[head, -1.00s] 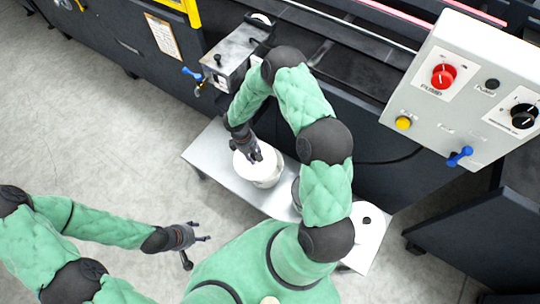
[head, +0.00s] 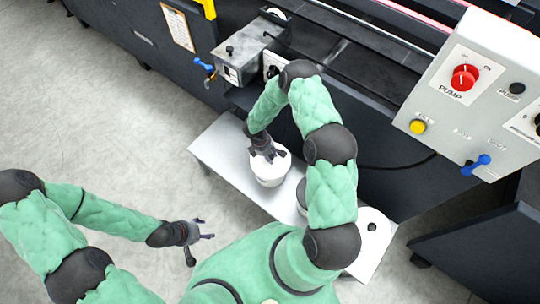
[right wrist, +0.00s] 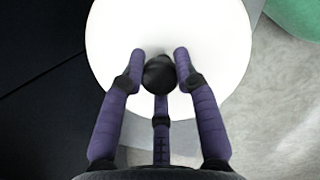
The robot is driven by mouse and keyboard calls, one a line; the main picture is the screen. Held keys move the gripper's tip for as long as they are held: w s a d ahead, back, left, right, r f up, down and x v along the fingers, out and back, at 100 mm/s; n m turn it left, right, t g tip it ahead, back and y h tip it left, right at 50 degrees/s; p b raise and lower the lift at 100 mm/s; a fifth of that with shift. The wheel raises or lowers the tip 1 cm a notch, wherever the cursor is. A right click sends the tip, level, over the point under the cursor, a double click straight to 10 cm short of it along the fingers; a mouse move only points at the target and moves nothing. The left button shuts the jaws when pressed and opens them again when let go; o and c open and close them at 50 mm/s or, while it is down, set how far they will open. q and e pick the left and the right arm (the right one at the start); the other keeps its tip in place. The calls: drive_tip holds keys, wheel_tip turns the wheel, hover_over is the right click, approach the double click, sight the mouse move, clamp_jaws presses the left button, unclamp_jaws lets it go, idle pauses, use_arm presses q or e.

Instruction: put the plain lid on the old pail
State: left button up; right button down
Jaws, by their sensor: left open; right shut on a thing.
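A white round lid (right wrist: 200,30) with a dark knob (right wrist: 160,72) fills much of the right wrist view. My right gripper (right wrist: 160,65) has its purple fingers shut around that knob. In the head view the lid (head: 282,159) sits at the top of a white pail (head: 270,181) on the metal table; I cannot tell whether it is fully seated. My right gripper (head: 268,154) is over it and hides part of it. My left gripper (head: 196,234) is open and empty, left of the table's near part.
The grey table (head: 222,150) also bears a second container (head: 301,194), mostly hidden by my right arm, and a white disc with a dark centre (head: 373,237) at the right end. The dark machine (head: 390,185) and control panel (head: 440,125) stand behind and right.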

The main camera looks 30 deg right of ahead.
drive_tip(key=c, duration=0.8)
unclamp_jaws()
drive_tip(key=shift+c, duration=0.2)
drive_tip(key=shift+r, duration=0.1)
drive_tip(key=v, duration=1.2)
drive_tip(key=s+a+f+m+t+y+p, duration=0.2)
drive_tip(key=s+a+m+y, duration=0.4)
drive_tip(key=s+a+m, duration=0.8)
drive_tip(key=s+a, duration=0.1)
drive_tip(key=s, duration=0.4)
drive_tip(key=shift+a+f+y+p, duration=0.15)
drive_tip(key=shift+f+y+p, duration=0.15)
drive_tip(key=shift+f+p, duration=0.05)
